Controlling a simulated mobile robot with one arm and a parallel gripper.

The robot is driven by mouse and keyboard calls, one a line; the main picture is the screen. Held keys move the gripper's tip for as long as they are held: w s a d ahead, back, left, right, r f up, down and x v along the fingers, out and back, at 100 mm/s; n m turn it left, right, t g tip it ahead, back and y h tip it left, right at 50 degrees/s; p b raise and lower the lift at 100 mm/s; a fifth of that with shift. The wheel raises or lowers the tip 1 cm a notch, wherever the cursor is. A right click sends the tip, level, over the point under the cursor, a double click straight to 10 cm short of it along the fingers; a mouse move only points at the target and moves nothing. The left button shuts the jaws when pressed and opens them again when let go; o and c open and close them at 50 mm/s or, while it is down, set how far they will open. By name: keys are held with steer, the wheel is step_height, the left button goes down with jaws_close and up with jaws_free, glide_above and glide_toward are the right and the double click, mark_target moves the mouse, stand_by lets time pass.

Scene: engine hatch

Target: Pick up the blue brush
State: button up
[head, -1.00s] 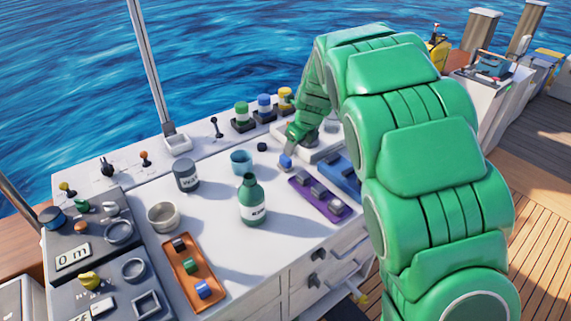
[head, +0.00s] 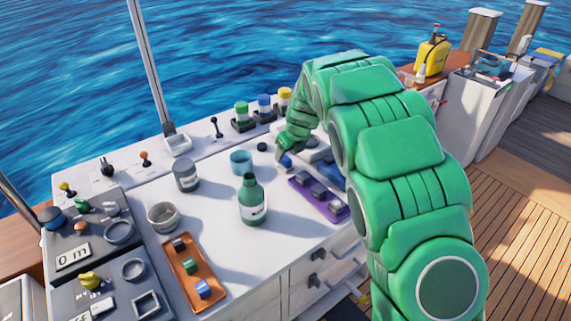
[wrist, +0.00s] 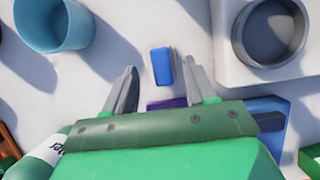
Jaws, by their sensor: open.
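The blue brush (wrist: 161,66) lies on the white counter, seen in the wrist view as a small blue block with a thin pale strip close beside it. In the head view the brush (head: 286,161) is small and partly hidden by my gripper. My gripper (wrist: 160,70) is open and empty in the wrist view, with one finger on each side of the brush in the picture. Whether the fingers are down at its height is unclear. In the head view my gripper (head: 280,151) is right at the brush.
A purple tray (head: 320,203) with dark blocks and a blue tray (wrist: 268,108) are close by. A teal cup (head: 241,162), a green bottle (head: 251,203) and a white block with a round grey recess (wrist: 238,65) stand around. Counter is clear beyond the brush.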

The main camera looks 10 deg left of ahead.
mark_target(286, 157)
steer(key=shift+x, duration=1.65)
steer(key=shift+d, duration=0.15)
steer(key=c, duration=0.9)
